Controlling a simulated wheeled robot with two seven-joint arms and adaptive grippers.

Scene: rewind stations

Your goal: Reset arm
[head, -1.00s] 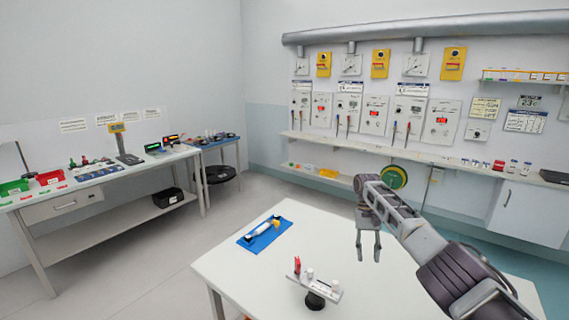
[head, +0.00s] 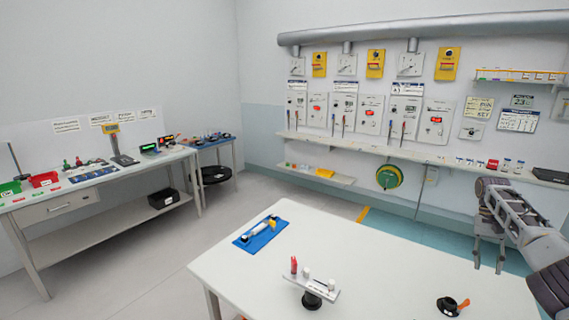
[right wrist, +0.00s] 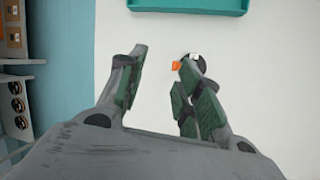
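My right gripper (head: 488,266) hangs over the right part of the white table (head: 390,262) in the head view. Its fingers are apart and nothing is between them, as the right wrist view (right wrist: 163,60) also shows. In that view a black round item with an orange part (right wrist: 203,66) lies beyond and partly behind the right finger. In the head view a black item with an orange lever (head: 450,306) sits on the table below the gripper. My left gripper is in no view.
On the table are a blue mat (head: 262,234) with a tool and a small stand (head: 313,290) with a red item and white pieces. A teal tray (right wrist: 190,5) edges into the wrist view. A wall shelf (head: 440,168) runs behind. The table's middle is clear.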

